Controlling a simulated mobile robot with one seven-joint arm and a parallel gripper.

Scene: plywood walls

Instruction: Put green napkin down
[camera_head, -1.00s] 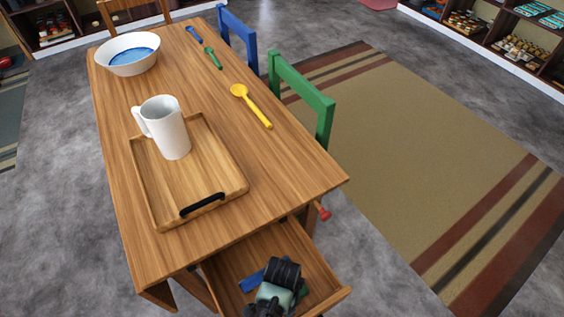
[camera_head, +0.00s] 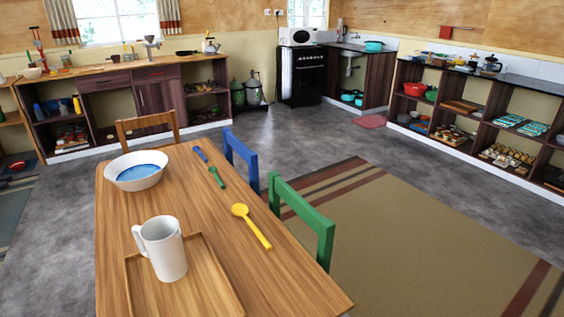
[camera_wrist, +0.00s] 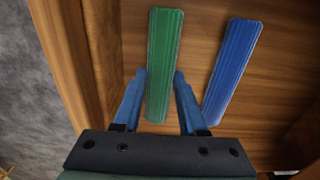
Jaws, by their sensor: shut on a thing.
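The green napkin (camera_wrist: 164,60), a long ribbed green strip, stands upright in the wrist view between the two blue fingers of my gripper (camera_wrist: 160,76). The gripper is shut on it. A blue napkin (camera_wrist: 236,68) of like shape lies tilted just to the right, apart from the green one, on the wooden drawer floor (camera_wrist: 288,75). In the head view neither napkin nor my gripper shows, and the drawer is out of frame.
The drawer wall (camera_wrist: 72,50) runs close along the left in the wrist view. The wooden table (camera_head: 222,240) holds a bowl (camera_head: 136,171), a white mug (camera_head: 163,250) on a tray (camera_head: 200,285), and a yellow spoon (camera_head: 252,226). A green chair (camera_head: 302,215) stands beside it.

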